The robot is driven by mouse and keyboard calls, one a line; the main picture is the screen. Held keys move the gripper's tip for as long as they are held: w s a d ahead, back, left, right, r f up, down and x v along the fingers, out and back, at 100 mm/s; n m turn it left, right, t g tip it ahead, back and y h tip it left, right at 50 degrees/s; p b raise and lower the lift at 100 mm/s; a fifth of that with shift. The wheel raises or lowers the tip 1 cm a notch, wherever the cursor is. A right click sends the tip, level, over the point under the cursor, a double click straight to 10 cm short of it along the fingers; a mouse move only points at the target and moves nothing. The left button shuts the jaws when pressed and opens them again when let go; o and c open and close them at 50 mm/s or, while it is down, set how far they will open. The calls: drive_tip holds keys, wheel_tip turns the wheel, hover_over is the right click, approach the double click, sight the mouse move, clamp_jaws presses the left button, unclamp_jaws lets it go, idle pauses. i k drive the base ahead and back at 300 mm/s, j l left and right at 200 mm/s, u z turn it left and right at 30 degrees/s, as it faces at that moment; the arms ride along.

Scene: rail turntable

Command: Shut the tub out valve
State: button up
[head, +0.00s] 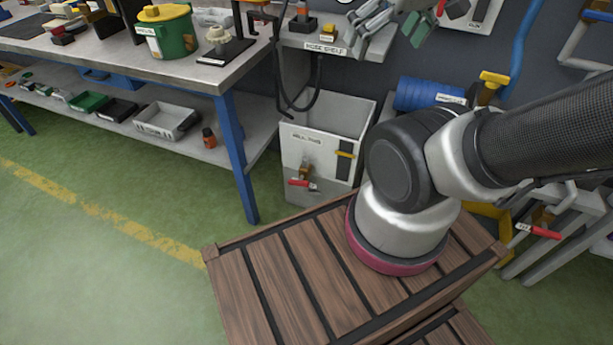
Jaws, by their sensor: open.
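The white tub (292,155) stands on the floor under the hose shelf, with an open top and a label on its front. Low on its front is a brass valve (305,171) with a red lever (299,183), which lies roughly level and points left in the picture. A small tag hangs by the lever. I cannot tell from here whether the valve is open or shut. My gripper (388,22) is at the top edge, partly cut off, with its grey fingers apart and empty. It is well above the tub and to the right of it, apart from the valve.
A workbench (190,75) with a blue leg (236,150) stands left of the tub. The hose shelf (340,42) and a black hose (318,85) are above it. Another red-levered valve (538,231) is at right. Green floor (180,200) before the tub is clear.

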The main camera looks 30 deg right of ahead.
sight(300, 182)
drive_tip(key=i+z, duration=0.2)
drive_tip(key=z, duration=0.25)
drive_tip(key=i+j+z, duration=0.15)
drive_tip(key=z, duration=0.35)
